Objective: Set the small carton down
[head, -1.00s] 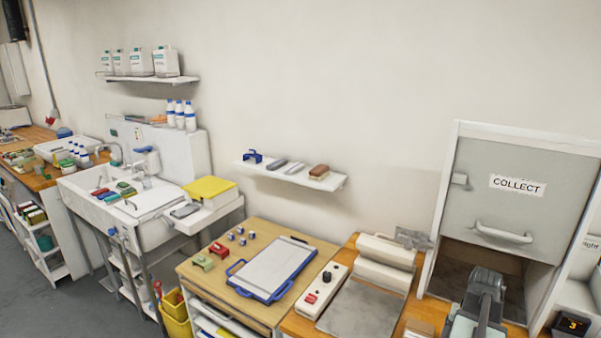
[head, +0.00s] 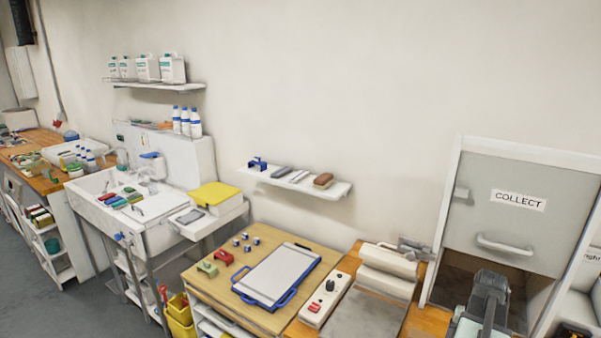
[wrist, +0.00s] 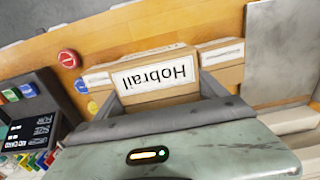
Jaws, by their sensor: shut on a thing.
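In the wrist view a small brown carton (wrist: 158,96) with a white label reading "Hobrail", upside down in the picture, sits between the dark fingers of my gripper (wrist: 162,98). My gripper is shut on it. Wooden bench top (wrist: 140,32) shows beyond the carton; I cannot tell whether the carton touches it. In the head view my arm's end (head: 487,300) is at the lower right, in front of the hatch marked COLLECT (head: 515,225). The carton is hidden in that view.
Other labelled cartons (wrist: 225,70) stand close behind the held one. A red button (wrist: 68,58) and a dark device (wrist: 38,108) are to the left. A grey plate (wrist: 275,50) is to the right. In the head view a clipboard-like tray (head: 277,274) lies on the bench.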

